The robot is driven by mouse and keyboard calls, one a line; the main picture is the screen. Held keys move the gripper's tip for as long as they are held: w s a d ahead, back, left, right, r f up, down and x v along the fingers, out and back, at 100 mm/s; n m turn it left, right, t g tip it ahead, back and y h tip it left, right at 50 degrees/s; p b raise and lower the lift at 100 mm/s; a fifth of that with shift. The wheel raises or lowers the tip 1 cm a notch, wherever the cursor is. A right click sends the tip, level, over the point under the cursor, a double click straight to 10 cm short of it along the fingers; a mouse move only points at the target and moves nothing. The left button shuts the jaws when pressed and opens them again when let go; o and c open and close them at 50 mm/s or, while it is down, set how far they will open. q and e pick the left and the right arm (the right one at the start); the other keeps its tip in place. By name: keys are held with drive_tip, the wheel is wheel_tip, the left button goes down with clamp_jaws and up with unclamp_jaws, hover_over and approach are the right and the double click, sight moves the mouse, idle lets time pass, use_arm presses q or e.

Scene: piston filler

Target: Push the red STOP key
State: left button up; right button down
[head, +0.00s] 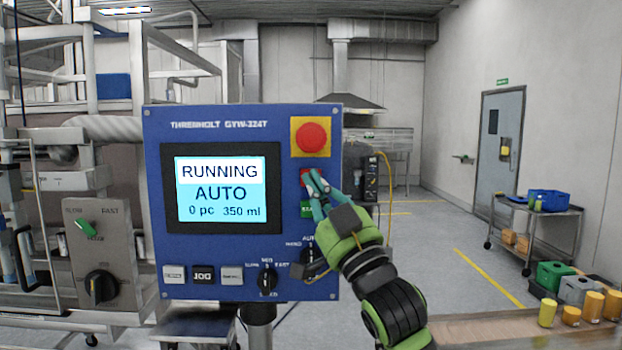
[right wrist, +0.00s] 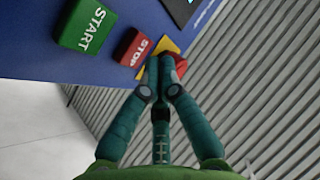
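The red STOP key (right wrist: 132,48) shows in the right wrist view beside the green START key (right wrist: 84,25). In the head view the STOP key (head: 305,175) is mostly hidden behind my fingers, above the green START key (head: 306,209). My right gripper (head: 312,180) is in front of the blue panel (head: 232,130). In the right wrist view the fingertips (right wrist: 160,70) are together with nothing between them, close beside the STOP key. I cannot tell whether they touch it. The display (head: 220,190) reads RUNNING, AUTO. My left gripper is not in view.
A red mushroom button (head: 311,137) on a yellow plate sits just above the STOP key. Several selector knobs (head: 267,282) and small keys (head: 203,275) line the panel's lower part. A table with yellow cylinders (head: 592,306) stands at the right. The floor behind is open.

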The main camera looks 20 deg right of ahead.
drive_tip(key=shift+w, duration=0.1)
idle(0.4)
drive_tip(key=shift+w+d, duration=0.15)
drive_tip(key=shift+w, duration=0.2)
drive_tip(key=shift+w+d, duration=0.1)
drive_tip(key=shift+w, duration=0.25)
idle(0.8)
drive_tip(key=shift+s, duration=0.1)
drive_tip(key=shift+s+a, duration=0.2)
drive_tip(key=shift+s, duration=0.45)
drive_tip(key=s, duration=0.2)
drive_tip(key=s+a, duration=0.1)
drive_tip(key=s, duration=0.1)
drive_tip(key=shift+s+a+p, duration=0.2)
drive_tip(key=shift+s+p, duration=0.2)
drive_tip(key=shift+f, duration=0.1)
idle(0.6)
